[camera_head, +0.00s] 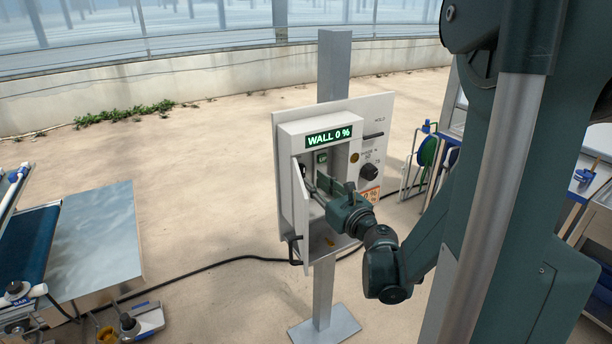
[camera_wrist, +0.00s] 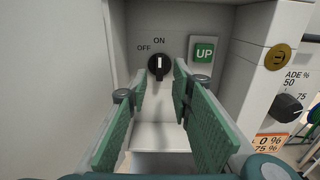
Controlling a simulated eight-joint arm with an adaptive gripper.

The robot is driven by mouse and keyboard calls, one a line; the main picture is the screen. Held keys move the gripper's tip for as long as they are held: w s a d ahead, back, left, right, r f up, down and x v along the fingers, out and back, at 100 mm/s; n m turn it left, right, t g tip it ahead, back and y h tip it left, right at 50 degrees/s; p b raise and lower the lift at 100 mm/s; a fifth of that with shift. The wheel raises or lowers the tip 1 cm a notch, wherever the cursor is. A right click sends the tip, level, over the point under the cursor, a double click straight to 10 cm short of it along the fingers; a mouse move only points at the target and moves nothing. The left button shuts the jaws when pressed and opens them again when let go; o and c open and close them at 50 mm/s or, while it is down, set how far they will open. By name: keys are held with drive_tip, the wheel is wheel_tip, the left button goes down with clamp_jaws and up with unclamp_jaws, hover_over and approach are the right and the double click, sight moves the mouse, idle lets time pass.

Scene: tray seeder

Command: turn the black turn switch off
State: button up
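The black turn switch (camera_wrist: 159,66) is on the back wall of the recessed control box (camera_head: 318,127). OFF is printed at its upper left and ON above it. Its white mark stands upright, towards ON. My gripper (camera_wrist: 160,80) is open and empty, with one green finger on each side of the switch as seen in the wrist view. I cannot tell whether the fingertips touch it. In the head view my gripper (camera_head: 336,186) reaches into the box. I cannot make out the switch clearly there.
A green UP button (camera_wrist: 203,49) is right of the switch. The box door (camera_head: 300,205) stands open at the left, close to my gripper. A black knob (camera_wrist: 286,107) is on the panel at the right.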

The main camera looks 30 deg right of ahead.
sight(304, 173)
drive_tip(key=shift+w, duration=3.2)
clamp_jaws()
